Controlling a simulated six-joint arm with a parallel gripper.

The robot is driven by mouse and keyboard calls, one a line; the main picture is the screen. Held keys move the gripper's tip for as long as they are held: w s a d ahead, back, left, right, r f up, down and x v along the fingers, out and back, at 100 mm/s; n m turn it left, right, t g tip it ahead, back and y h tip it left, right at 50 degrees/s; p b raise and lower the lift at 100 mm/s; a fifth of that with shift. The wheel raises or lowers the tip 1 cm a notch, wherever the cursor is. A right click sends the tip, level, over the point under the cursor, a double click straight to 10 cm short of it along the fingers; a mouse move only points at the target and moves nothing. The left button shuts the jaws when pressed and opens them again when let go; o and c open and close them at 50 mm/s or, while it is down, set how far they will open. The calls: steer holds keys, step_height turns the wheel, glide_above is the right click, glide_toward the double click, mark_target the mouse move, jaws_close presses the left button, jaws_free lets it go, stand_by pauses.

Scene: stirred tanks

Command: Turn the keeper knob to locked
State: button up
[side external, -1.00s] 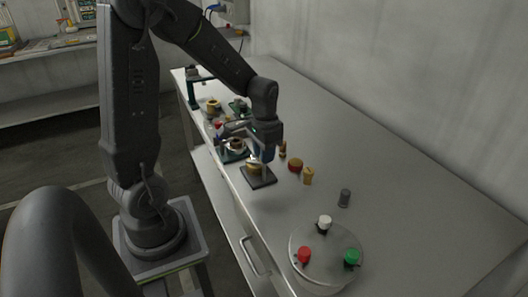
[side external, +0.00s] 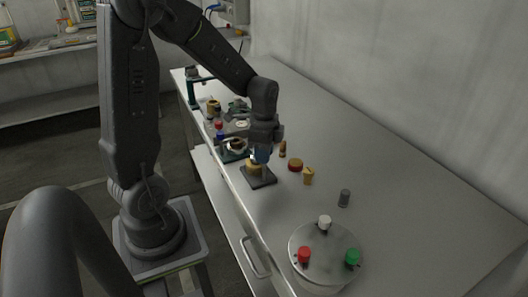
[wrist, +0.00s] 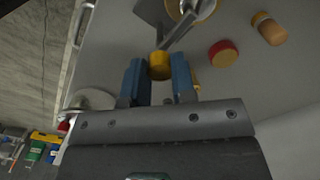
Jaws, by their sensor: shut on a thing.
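A yellow knob (wrist: 159,66), which I take to be the keeper knob, sits between the two blue fingers of my gripper (wrist: 159,72) in the wrist view. The fingers are shut on it. Just beyond it are a grey bar, a yellow-rimmed round metal part (wrist: 190,9) and a grey plate (wrist: 150,13). In the side view my gripper (side external: 261,156) points down over the dark base plate (side external: 262,182). The gripper and arm hide most of the knob there, so its marking cannot be read.
A red-topped yellow jar (side external: 295,165), a yellow piece (side external: 308,176), a small brown bottle (side external: 283,149) and a grey cylinder (side external: 344,198) stand to the right. A round plate (side external: 328,243) with red, white and green knobs is nearer. The bench's right side is clear.

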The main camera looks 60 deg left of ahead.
steer(key=shift+m, duration=0.5)
steer(key=o, duration=0.9)
steer(key=shift+r, duration=0.1)
step_height(320, 180, up, 14)
steer(key=shift+f, duration=0.15)
steer(key=shift+d, duration=0.1)
steer(key=s+d+n+t, duration=0.2)
steer(key=s+d+n, duration=0.1)
steer(key=d, duration=0.1)
steer(key=s+d+n+t, duration=0.1)
steer(key=s+d+n, duration=0.2)
steer(key=d, duration=0.2)
steer(key=s+d+n+t, duration=0.2)
steer(key=s+d+n, duration=0.1)
steer(key=s+d, duration=0.1)
steer(key=shift+d+r+t, duration=0.3)
steer(key=shift+d+r, duration=0.05)
